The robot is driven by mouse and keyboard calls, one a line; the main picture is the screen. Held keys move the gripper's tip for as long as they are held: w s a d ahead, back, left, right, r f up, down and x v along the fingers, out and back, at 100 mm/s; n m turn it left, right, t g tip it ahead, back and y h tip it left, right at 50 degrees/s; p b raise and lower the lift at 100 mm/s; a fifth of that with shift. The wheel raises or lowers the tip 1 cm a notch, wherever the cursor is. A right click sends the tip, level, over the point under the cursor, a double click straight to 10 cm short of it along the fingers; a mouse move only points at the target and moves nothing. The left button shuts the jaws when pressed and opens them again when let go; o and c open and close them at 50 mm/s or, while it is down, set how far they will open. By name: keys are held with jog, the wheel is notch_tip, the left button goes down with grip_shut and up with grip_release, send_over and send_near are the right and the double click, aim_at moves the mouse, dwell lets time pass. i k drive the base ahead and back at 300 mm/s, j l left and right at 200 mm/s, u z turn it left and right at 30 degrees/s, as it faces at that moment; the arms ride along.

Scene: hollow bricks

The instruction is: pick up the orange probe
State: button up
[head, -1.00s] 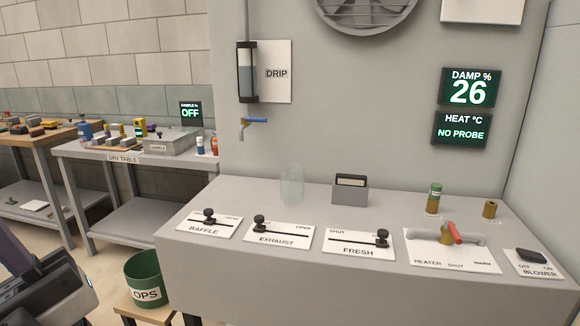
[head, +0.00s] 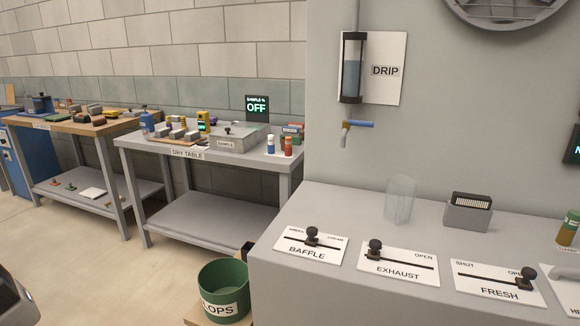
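I cannot make out an orange probe for certain in the head view. The dry table (head: 215,160) stands left of centre. My gripper's fingers are not in view; only a dark piece of my own arm shows at the lower left edge.
A wooden table (head: 70,125) with several bricks stands farther left. Floor (head: 110,270) at lower left is clear.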

aim_at(288, 141)
jog(key=i+j+u, duration=0.2)
jog(key=j+u, duration=0.3)
jog(key=i+j+u, duration=0.25)
jog(key=u, duration=0.25)
jog(key=i+j+u, duration=0.15)
jog(key=i+u, duration=0.2)
jog(key=u, duration=0.15)
jog(key=i+u, duration=0.45)
jog(key=i+j, duration=0.1)
jog(key=i, duration=0.45)
jog(key=i+j+u, duration=0.1)
jog(key=i, duration=0.45)
jog(key=i+z, duration=0.45)
jog(key=i+j+z, duration=0.1)
jog(key=i+z, duration=0.5)
jog(key=z, duration=0.25)
jog(key=i+z, duration=0.15)
jog(key=z, duration=0.25)
jog(key=i+z, duration=0.15)
jog(key=z, duration=0.25)
jog(key=i+z, duration=0.15)
jog(key=z, duration=0.25)
jog(key=i+z, duration=0.15)
jog(key=z, duration=0.25)
jog(key=i+j+z, duration=0.15)
jog(key=z, duration=0.3)
jog(key=i+z, duration=0.4)
jog(key=i+j+z, duration=0.35)
jog(key=i, duration=0.2)
jog(key=l, duration=0.05)
